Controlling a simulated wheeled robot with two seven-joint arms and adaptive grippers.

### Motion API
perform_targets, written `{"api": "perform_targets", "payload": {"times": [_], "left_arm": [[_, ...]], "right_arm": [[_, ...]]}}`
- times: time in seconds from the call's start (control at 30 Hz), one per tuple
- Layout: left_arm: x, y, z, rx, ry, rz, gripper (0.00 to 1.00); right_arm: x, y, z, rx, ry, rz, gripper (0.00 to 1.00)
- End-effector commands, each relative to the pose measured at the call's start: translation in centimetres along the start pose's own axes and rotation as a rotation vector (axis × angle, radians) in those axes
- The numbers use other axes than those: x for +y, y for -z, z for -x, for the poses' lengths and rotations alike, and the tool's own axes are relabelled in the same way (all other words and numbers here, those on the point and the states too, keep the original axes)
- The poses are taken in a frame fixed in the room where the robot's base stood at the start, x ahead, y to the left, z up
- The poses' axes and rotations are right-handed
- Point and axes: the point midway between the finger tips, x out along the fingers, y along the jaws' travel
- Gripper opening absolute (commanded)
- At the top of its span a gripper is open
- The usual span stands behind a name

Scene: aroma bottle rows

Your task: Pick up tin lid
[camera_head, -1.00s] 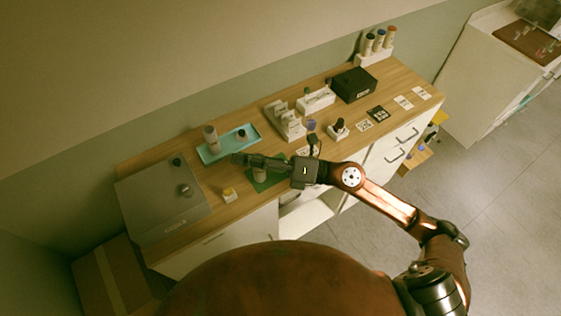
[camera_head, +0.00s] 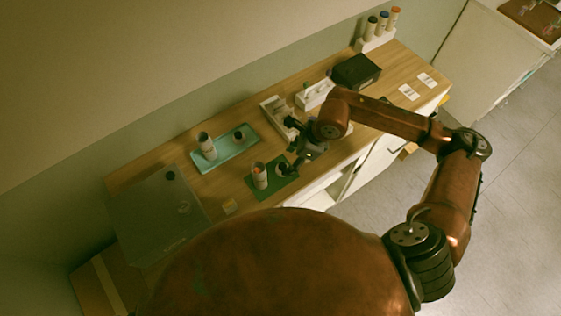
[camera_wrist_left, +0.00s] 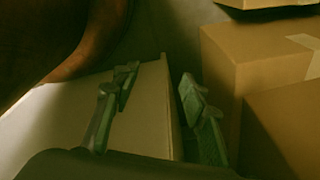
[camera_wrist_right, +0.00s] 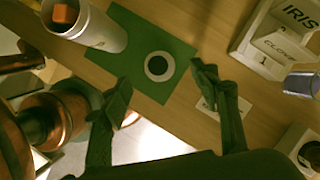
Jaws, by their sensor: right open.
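A dark disc with a pale ring (camera_wrist_right: 159,66), which appears to be the tin lid, lies on the green mat (camera_wrist_right: 125,27). In the head view it is a small dark round shape (camera_head: 282,169) on the mat. An open pale tin (camera_wrist_right: 100,32) with an orange piece inside stands left of it. My right gripper (camera_wrist_right: 161,78) is open and empty, its fingers on either side of the disc in the picture; its height above the mat is unclear. My left gripper (camera_wrist_left: 160,84) is open and empty, away from the table, near cardboard boxes.
A teal tray (camera_head: 233,151) with a tin (camera_head: 207,146) and a small dark item (camera_head: 239,135) lies behind the mat. White holders (camera_wrist_right: 262,28), a clear purple-tinted cup (camera_wrist_right: 301,84) and a black box (camera_head: 356,70) are to the right. A grey case (camera_head: 150,218) is at left.

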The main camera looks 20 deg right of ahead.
Motion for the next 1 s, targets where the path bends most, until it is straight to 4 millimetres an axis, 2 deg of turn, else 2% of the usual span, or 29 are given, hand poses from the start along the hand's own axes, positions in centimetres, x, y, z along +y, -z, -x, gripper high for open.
{"api": "perform_targets", "payload": {"times": [0.03,0.1,0.23,0.33,0.43,0.6,0.67,0.73,1.0], "left_arm": [[0.1,-1.6,0.2,-0.019,-0.001,0.004,0.4],[0.3,-3.4,0.5,-0.042,-0.003,0.009,0.4],[0.5,-5.4,1.4,-0.068,-0.004,0.013,0.4],[0.5,-5.2,1.7,-0.065,-0.004,0.013,0.4],[0.3,-3.8,1.7,-0.047,-0.003,0.01,0.4],[0.1,-0.9,1.6,-0.01,-0.001,0.005,0.4],[0.0,-0.5,1.5,-0.005,-0.001,0.004,0.4],[0.1,-0.5,1.5,-0.006,-0.001,0.004,0.4],[0.3,-2.7,1.6,-0.033,-0.003,0.009,0.4]], "right_arm": [[0.1,0.0,-0.5,0.0,-0.002,-0.002,0.56],[0.1,-0.1,-1.1,-0.001,-0.001,-0.002,0.56],[0.3,-0.3,-2.8,-0.002,-0.004,-0.003,0.56],[0.2,-0.5,-4.3,-0.003,-0.003,-0.003,0.56],[0.2,-0.4,-5.4,-0.002,-0.003,-0.003,0.56],[0.2,-0.4,-6.1,-0.002,-0.001,0.0,0.56],[0.2,-0.5,-6.1,-0.002,-0.002,0.001,0.56],[0.2,-0.5,-6.0,-0.002,-0.002,0.001,0.56],[0.2,-0.5,-6.0,-0.003,-0.002,0.001,0.37]]}}
